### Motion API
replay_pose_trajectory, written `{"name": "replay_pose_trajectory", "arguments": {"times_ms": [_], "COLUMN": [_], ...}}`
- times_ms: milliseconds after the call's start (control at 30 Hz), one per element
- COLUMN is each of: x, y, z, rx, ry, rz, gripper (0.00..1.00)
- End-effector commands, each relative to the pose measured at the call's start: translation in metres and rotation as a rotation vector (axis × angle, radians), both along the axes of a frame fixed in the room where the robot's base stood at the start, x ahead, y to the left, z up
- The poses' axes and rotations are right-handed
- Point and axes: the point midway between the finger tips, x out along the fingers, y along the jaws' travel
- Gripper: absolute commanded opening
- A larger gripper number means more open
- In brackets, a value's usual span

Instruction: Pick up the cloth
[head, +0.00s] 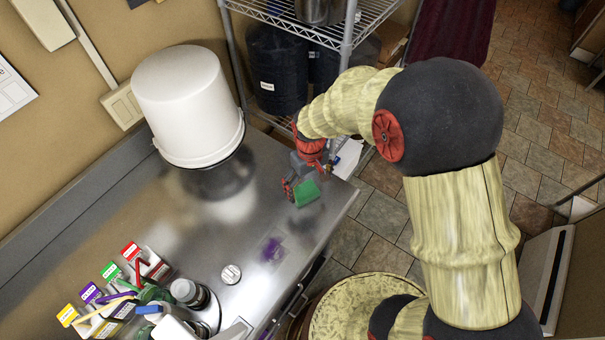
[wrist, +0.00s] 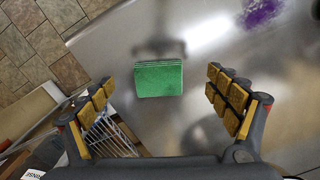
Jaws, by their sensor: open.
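The green cloth (head: 306,193) looks like a small folded block and lies on the steel counter near its right edge. In the wrist view the cloth (wrist: 159,79) sits between and beyond the two fingers, with a visible gap on each side. My gripper (head: 298,180) is open and above the counter at the cloth, partly hiding it in the head view. In the wrist view my gripper (wrist: 161,90) shows both padded fingers spread wide with nothing held. How high the fingers are above the counter is hard to tell.
A white bucket (head: 188,95) stands at the back of the counter. A purple patch (head: 271,249) and a round steel knob-like item (head: 231,274) are nearer the front. Labelled boxes and jars crowd the front left. A wire shelf (head: 300,22) with black drums stands behind.

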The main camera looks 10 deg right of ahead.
Motion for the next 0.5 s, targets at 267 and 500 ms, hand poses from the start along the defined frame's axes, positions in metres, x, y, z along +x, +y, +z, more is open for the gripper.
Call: {"name": "replay_pose_trajectory", "arguments": {"times_ms": [267, 500], "x": [0.011, 0.013], "y": [0.002, 0.003], "z": [-0.011, -0.03], "rx": [0.006, 0.006], "ry": [-0.029, -0.029], "rz": [0.03, 0.029], "gripper": [0.89, 0.89]}}
